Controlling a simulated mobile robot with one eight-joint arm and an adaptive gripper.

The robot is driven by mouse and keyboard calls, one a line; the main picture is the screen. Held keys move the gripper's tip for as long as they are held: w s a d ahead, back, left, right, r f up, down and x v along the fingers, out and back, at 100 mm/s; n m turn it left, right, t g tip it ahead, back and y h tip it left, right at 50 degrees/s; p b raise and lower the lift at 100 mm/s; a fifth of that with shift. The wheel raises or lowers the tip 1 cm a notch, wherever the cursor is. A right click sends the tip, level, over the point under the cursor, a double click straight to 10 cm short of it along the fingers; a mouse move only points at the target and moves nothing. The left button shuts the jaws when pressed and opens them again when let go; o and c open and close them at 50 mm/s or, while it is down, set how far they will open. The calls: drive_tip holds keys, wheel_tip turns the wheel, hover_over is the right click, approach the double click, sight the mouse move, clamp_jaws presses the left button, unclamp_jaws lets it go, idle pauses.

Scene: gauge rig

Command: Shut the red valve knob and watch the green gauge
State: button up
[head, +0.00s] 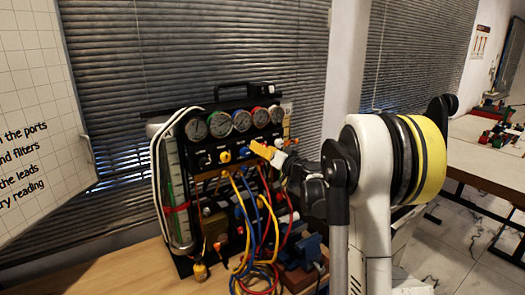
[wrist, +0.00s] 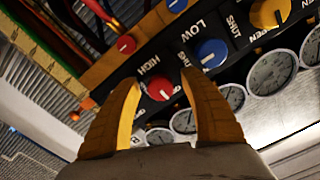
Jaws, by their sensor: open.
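The red valve knob (wrist: 162,88), beside the label HIGH on the black panel, shows between my fingertips in the wrist view. My gripper (wrist: 160,82) is open, with a yellow finger on each side of the knob in the picture. I cannot tell whether they touch it. In the head view my gripper (head: 257,148) is at the panel's right part and hides this knob. The green gauge (head: 220,124) is second from the left in the gauge row. Its needle is too small to read.
A blue knob (wrist: 212,53) labelled LOW sits close to my right finger, with a yellow knob (wrist: 270,12) beyond. Coloured hoses (head: 262,215) hang below the panel. A clear cylinder (head: 176,190) stands at its left.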

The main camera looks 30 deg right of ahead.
clamp_jaws()
drive_tip(key=shift+m, duration=0.3)
drive_tip(key=m, duration=0.3)
drive_tip(key=shift+m, duration=0.3)
drive_tip(key=m, duration=0.4)
drive_tip(key=shift+m, duration=0.3)
drive_tip(key=m, duration=0.4)
drive_tip(key=shift+r, duration=0.1)
drive_tip(key=shift+m+b, duration=0.3)
drive_tip(key=shift+m, duration=2.2)
